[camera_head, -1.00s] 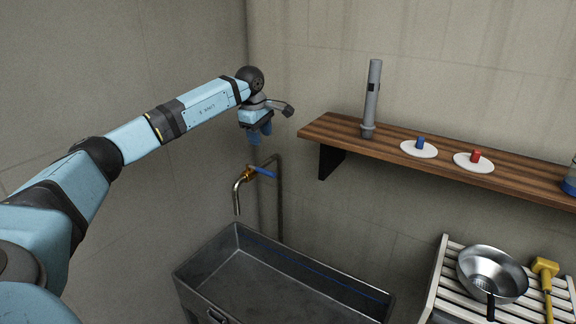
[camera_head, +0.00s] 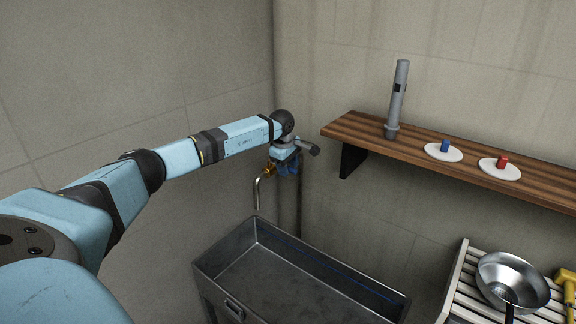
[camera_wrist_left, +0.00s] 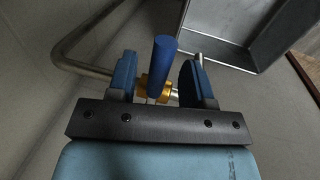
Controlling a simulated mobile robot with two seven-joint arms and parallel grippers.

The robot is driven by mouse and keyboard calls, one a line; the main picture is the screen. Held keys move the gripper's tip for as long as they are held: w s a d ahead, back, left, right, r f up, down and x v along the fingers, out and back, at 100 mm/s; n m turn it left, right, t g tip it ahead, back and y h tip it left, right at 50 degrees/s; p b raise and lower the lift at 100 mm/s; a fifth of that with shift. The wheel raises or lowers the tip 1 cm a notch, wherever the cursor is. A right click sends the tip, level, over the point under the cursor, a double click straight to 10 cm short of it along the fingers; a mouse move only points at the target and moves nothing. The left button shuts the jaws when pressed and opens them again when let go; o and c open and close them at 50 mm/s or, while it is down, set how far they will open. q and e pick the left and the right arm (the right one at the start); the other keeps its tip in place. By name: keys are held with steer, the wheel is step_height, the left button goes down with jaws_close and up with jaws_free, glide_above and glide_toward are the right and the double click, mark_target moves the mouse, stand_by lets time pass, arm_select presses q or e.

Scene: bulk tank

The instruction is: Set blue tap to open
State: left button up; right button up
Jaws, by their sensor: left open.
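The tap has a blue lever handle (camera_wrist_left: 163,62), a brass body (camera_wrist_left: 150,86) and a metal spout (camera_head: 257,190). It is on the pipe by the wall corner, above the left end of the grey tank. My left gripper (camera_head: 288,168) is at the tap and largely hides the handle in the head view. In the left wrist view my left gripper (camera_wrist_left: 158,78) is open, with the blue handle between its two blue fingers and a gap on each side. The right gripper is not in view.
The grey tank (camera_head: 222,247) stands below the tap. A wooden shelf (camera_head: 415,160) to the right holds a grey cylinder (camera_head: 398,95) and white discs with a blue knob (camera_head: 445,146) and a red knob (camera_head: 502,162).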

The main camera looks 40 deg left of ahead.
arm_select(q)
jaws_close()
